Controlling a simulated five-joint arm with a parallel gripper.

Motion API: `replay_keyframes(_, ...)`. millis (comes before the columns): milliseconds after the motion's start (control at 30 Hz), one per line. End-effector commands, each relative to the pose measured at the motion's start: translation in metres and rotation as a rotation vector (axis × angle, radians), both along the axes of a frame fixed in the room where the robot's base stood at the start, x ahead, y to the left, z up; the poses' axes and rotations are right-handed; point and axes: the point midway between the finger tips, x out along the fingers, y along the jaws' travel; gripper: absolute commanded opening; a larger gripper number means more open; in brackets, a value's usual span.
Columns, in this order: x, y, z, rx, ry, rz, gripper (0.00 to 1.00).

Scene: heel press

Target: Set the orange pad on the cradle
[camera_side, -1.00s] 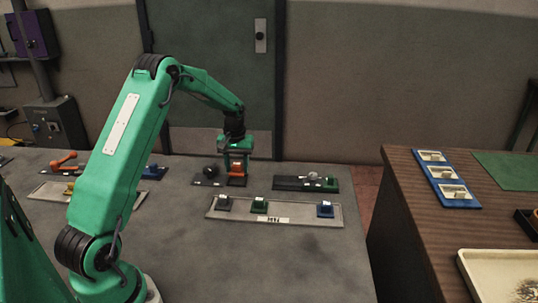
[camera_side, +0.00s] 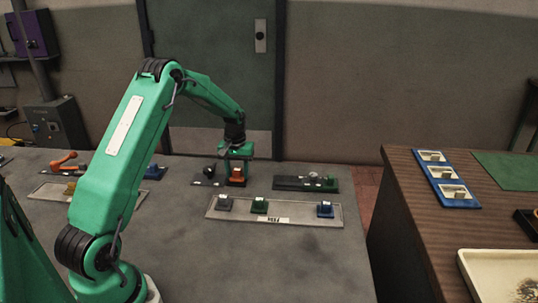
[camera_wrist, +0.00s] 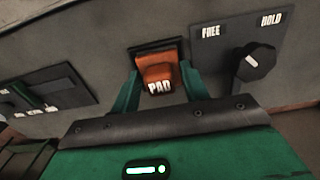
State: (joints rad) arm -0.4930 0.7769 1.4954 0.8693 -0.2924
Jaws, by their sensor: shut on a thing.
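The orange pad (camera_wrist: 160,75), labelled PAD, is between the two green fingers of my gripper (camera_wrist: 160,90) in the wrist view. The fingers are shut on it. The two look close or touching; I cannot tell whether the pad is fully seated.
A dark plate with a black knob (camera_wrist: 254,63), marked FREE and HOLD, stands close to the right in the wrist view. A grey tray (camera_side: 291,215) with grey, green and blue blocks lies in front.

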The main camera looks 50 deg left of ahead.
Motion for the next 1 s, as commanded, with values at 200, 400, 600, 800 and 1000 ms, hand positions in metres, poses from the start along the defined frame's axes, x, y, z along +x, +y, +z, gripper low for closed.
replay_keyframes(200, 0.0, 0.0, -0.0016, 0.0, 0.0, 0.0, 0.22)
replay_keyframes(400, 0.0, 0.0, -0.0034, 0.0, 0.0, 0.0, 0.22)
replay_keyframes(600, 0.0, 0.0, -0.0051, 0.0, 0.0, 0.0, 0.22)
replay_keyframes(800, -0.0001, 0.0001, -0.0058, 0.0, 0.0, 0.0, 0.68)
replay_keyframes(1000, -0.0001, 0.0001, -0.0057, 0.0, 0.0, 0.0, 0.7)
